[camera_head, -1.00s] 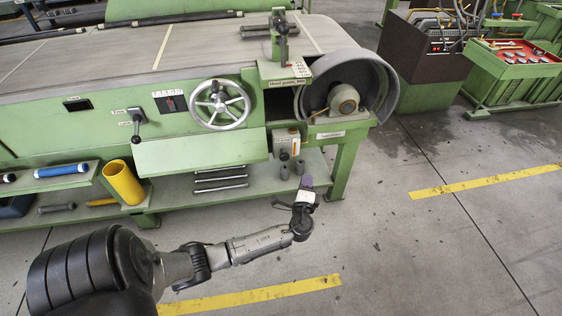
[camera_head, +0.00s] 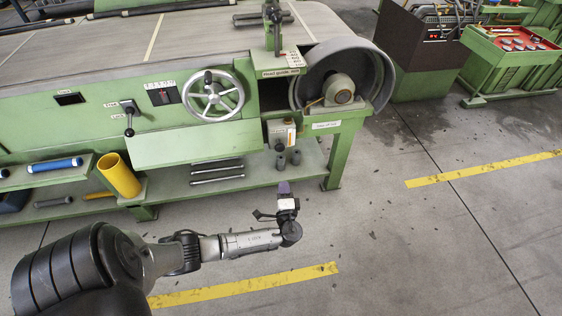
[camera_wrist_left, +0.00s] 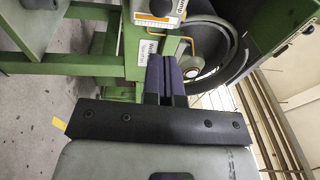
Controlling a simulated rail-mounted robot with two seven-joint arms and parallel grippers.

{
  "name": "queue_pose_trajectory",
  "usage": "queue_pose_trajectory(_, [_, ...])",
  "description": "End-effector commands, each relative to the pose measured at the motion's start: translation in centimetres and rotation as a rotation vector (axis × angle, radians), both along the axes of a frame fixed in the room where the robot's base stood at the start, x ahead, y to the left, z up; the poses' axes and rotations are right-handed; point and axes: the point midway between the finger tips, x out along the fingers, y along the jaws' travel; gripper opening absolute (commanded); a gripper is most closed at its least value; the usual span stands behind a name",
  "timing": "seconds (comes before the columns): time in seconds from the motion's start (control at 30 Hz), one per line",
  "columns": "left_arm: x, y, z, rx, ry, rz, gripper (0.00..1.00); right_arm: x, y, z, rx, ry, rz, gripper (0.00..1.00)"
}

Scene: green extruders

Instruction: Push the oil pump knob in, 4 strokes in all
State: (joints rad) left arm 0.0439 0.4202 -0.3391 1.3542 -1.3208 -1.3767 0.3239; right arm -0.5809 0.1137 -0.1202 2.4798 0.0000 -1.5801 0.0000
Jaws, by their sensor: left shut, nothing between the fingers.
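The oil pump appears to be the small pale box (camera_head: 281,133) below the green machine's right end, above the lower shelf. A pale box with an orange label (camera_wrist_left: 157,14) shows at the top of the left wrist view, with a dark round part that may be its knob (camera_wrist_left: 160,6). My left gripper (camera_head: 284,187) is in front of and below the pump, apart from it. Its purple fingers (camera_wrist_left: 165,72) are shut and empty, pointing towards the machine. My right gripper is out of view.
Grey cylinders (camera_head: 288,158) stand on the shelf just below the pump. A handwheel (camera_head: 213,96) and a lever (camera_head: 129,117) are on the machine's front. A large round guard (camera_head: 362,75) is at the right. A yellow tube (camera_head: 119,175) stands at left. Floor in front is clear.

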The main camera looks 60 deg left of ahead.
Motion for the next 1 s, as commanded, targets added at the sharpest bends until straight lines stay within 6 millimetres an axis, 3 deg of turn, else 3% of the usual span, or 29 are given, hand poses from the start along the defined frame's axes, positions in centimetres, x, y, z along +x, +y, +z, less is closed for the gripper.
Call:
queue_pose_trajectory(0.17, [0.8,1.6,0.0,0.003,-0.001,0.001,0.00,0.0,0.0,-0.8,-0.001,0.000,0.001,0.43])
queue_pose_trajectory(0.7, [4.9,9.9,1.0,0.003,-0.001,0.001,0.00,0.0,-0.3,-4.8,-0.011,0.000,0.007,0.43])
queue_pose_trajectory(1.0, [6.0,12.1,1.4,0.001,0.000,0.000,0.00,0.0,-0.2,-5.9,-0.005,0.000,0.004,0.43])
